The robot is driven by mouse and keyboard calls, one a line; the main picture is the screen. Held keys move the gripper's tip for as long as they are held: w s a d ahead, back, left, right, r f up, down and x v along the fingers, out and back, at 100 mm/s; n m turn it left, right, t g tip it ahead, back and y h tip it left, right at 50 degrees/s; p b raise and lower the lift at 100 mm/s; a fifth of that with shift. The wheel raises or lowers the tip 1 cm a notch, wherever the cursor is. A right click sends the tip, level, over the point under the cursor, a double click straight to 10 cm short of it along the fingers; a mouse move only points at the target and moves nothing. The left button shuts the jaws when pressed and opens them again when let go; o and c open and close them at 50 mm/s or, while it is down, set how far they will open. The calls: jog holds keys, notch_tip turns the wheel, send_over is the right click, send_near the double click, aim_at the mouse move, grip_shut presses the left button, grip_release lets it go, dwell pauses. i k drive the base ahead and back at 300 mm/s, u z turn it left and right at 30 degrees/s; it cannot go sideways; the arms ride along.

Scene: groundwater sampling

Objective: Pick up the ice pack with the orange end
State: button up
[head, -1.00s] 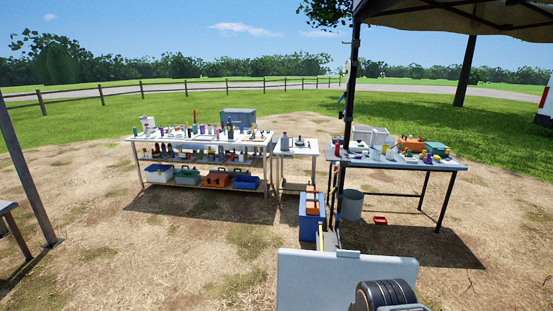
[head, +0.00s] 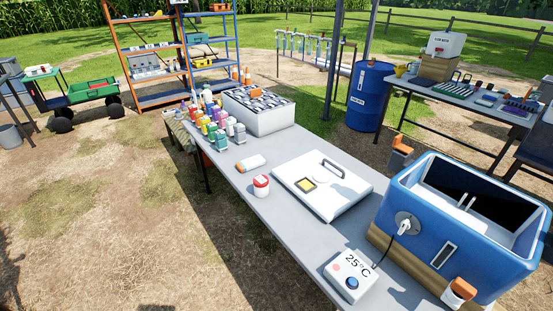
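A small white piece with an orange end (head: 251,162) lies on its side on the grey table, left of the white lid. It is small in view, and I cannot tell for sure that it is the ice pack. A white piece with an orange top (head: 461,290) is at the near right, by the foot of the blue cooler. Another orange-topped piece (head: 402,150) shows behind the cooler, partly hidden. A white box (head: 262,121) at the table's far end holds several dark and grey packs or bottles. My gripper is not in view.
The grey table (head: 285,240) also bears a white lid (head: 345,203), a red-capped jar (head: 261,186), a 25 °C control box (head: 351,276) cabled to the open blue cooler (head: 405,190), and several coloured bottles (head: 211,125). A blue drum (head: 370,97) stands behind. Open ground lies left.

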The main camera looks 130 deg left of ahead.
aim_at(257, 161)
jog(key=k, duration=0.15)
jog(key=u, duration=2.25)
jog(key=k, duration=0.85)
jog(key=u, duration=1.7)
jog(key=i, duration=1.4)
jog(key=u, duration=0.9)
jog(key=i, duration=1.05)
jog(key=u, duration=0.8)
